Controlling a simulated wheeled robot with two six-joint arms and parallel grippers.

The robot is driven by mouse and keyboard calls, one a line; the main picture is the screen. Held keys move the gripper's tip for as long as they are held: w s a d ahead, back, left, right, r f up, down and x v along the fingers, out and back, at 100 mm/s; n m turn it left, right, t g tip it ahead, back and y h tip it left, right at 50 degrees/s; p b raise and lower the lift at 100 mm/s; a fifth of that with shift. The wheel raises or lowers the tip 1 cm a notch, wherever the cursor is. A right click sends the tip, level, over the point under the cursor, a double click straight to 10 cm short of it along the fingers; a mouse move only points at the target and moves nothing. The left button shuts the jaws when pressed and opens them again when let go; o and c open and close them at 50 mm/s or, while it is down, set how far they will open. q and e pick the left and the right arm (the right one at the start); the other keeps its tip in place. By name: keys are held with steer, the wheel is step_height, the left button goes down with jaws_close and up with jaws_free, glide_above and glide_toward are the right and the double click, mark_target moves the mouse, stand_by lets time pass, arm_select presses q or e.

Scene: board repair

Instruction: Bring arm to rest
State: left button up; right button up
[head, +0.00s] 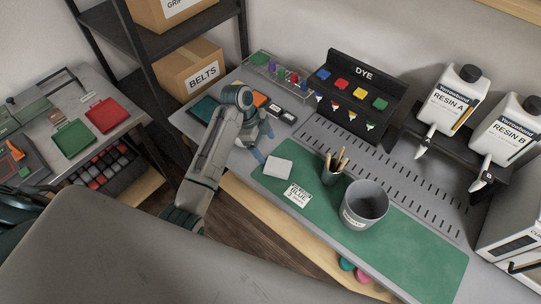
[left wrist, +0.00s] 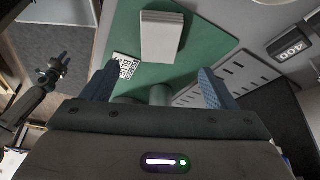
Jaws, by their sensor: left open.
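My left gripper (head: 263,146) is at the near left part of the bench, with its arm reaching in from the left. It is open. In the left wrist view its blue fingers (left wrist: 156,86) stand wide apart with nothing between the tips. A white block (head: 278,167) lies on the green mat (head: 400,250) just beyond the gripper; it also shows in the left wrist view (left wrist: 163,37). A dark jointed arm end (left wrist: 50,75) at the left of the left wrist view looks like my right gripper; its jaws are too small to judge.
A card marked BLUE (head: 298,194), a cup of sticks (head: 333,170) and a grey bucket (head: 365,205) stand on the mat. A dye rack (head: 362,95) and resin bottles (head: 450,100) line the back. A shelf (head: 120,40) with boxes is at left. The mat's right end is clear.

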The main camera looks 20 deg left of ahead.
arm_select(q)
steer(key=shift+v, duration=0.95)
steer(key=shift+s, duration=0.1)
